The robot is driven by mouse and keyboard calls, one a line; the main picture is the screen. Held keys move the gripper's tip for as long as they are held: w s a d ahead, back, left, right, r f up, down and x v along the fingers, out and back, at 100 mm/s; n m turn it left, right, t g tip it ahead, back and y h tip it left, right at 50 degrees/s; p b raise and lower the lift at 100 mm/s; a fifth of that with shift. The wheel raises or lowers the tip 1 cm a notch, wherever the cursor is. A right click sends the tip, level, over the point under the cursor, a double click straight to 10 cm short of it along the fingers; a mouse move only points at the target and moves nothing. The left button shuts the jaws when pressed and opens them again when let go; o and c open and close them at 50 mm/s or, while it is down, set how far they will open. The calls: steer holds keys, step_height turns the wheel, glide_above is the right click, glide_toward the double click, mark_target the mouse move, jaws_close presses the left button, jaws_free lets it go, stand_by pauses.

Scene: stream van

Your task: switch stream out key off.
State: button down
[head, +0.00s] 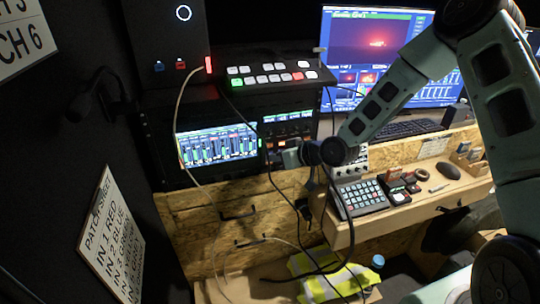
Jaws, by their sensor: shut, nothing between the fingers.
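My gripper (282,158) is shut and empty, in front of the rack below the small lit panel (288,128), with its tip pointing left. It is small here, and I cannot tell whether it touches anything. The panel shows orange and green lights and is partly hidden by cables and my wrist. A key panel (262,88) above the rack has several white keys, a lit green key (237,82) and a lit red key (298,76). No label reading stream out is legible, so I cannot tell which key it is.
A rack screen (217,146) shows level bars. A large monitor (372,45) stands behind my arm. The wooden desk (425,200) holds a keypad (360,197) and small devices. Black and white cables hang before the rack and drawers. A patch sheet (110,238) is at left.

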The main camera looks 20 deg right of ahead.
steer(key=shift+s, duration=0.55)
steer(key=s, duration=0.6)
steer(key=shift+b, duration=0.35)
steer(key=s+a+r+n+g+h, duration=0.35)
steer(key=s+a+g, duration=0.3)
steer(key=s, duration=0.45)
steer(key=s+r+g+h, duration=0.1)
steer(key=s+r, duration=0.3)
steer(key=s, duration=0.6)
steer(key=s+r+g+h, duration=0.2)
steer(key=s+r, duration=0.2)
steer(key=s, duration=0.6)
steer(key=shift+a+r, duration=0.2)
steer(key=shift+a, duration=0.05)
